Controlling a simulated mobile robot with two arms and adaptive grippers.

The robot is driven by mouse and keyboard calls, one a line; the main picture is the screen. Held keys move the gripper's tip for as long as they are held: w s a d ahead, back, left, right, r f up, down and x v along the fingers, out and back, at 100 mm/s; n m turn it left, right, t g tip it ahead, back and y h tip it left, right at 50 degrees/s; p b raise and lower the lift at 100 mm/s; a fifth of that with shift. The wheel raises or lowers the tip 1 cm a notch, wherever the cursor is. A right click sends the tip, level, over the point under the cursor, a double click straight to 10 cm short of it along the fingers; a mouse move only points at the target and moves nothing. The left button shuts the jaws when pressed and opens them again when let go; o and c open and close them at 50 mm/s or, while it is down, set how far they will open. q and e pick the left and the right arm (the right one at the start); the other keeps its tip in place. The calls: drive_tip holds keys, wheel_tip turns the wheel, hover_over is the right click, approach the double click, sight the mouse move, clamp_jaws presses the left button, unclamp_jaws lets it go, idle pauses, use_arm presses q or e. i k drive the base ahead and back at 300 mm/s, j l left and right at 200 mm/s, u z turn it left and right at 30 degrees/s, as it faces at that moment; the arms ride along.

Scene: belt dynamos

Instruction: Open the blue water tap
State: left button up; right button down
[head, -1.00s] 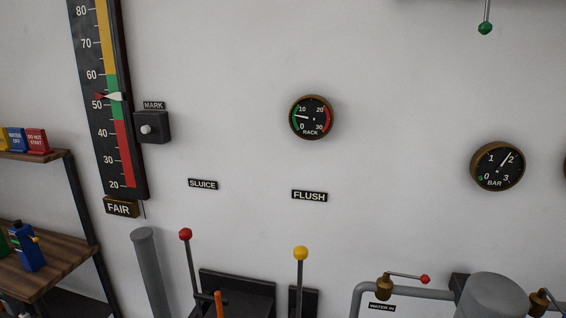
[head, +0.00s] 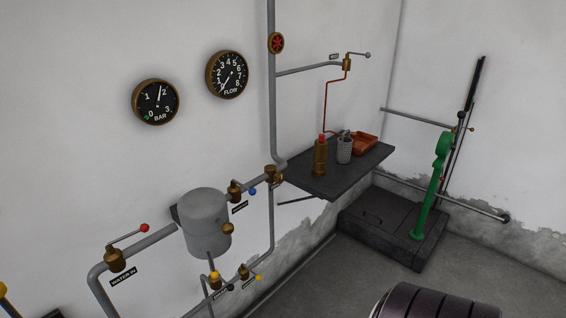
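The blue water tap (head: 234,191) is a brass valve on the grey pipe just right of the grey cylindrical vessel. Its short lever ends in a blue knob (head: 252,191) that points right, roughly along the pipe. A small black label (head: 239,208) hangs below it, too small to read. Neither of my grippers is in view.
A red-knobbed valve (head: 115,258) labelled WATER IN is on the pipe left of the grey vessel (head: 204,220). A dark shelf (head: 320,185) juts out to the right. A dark ribbed cylinder (head: 428,302) is in the foreground.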

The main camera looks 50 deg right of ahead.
sight(252, 192)
drive_tip(key=z, duration=1.45)
